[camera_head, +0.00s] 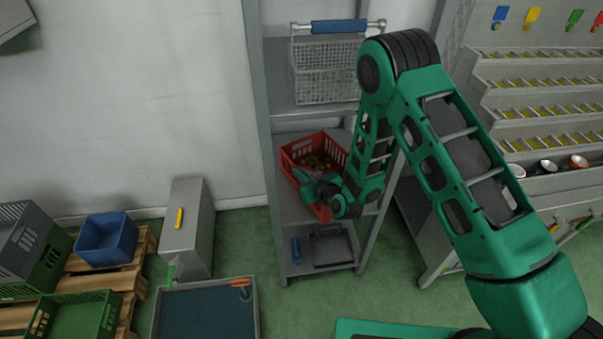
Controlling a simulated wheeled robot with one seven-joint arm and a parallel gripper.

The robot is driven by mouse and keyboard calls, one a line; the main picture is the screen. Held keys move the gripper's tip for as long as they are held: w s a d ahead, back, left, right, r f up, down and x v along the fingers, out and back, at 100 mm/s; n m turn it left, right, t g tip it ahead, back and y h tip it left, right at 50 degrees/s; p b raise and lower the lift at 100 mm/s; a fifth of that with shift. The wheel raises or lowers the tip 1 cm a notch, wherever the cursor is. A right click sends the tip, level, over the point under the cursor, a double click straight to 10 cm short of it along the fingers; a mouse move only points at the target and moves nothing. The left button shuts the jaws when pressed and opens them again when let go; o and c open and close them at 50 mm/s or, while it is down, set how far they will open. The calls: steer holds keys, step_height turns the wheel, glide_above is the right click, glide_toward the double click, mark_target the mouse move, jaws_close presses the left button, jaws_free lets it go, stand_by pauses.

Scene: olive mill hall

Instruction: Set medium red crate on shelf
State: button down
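The red crate (297,152) is at the middle level of the grey shelf (262,130), with small green and red fruit inside it. My green arm reaches in from the right. My gripper (313,187) is at the crate's near side and overlaps its front wall in the picture. The fingertips are largely hidden by the wrist and the crate, so I cannot tell whether they are shut on the rim. I also cannot tell whether the crate's base touches the shelf board.
A wire basket with a blue handle (333,27) stands on the board above. A dark tray (331,247) and a blue item (296,251) lie on the bottom board. Crates on pallets, a grey cabinet (187,235) and a blue-topped cart (205,310) stand left. Green floor shows before the shelf.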

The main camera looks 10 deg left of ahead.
steer(key=shift+f, duration=0.35)
stand_by(0.4)
steer(key=c, duration=1.9)
jaws_free()
steer(key=shift+o, duration=0.2)
steer(key=shift+f, duration=0.15)
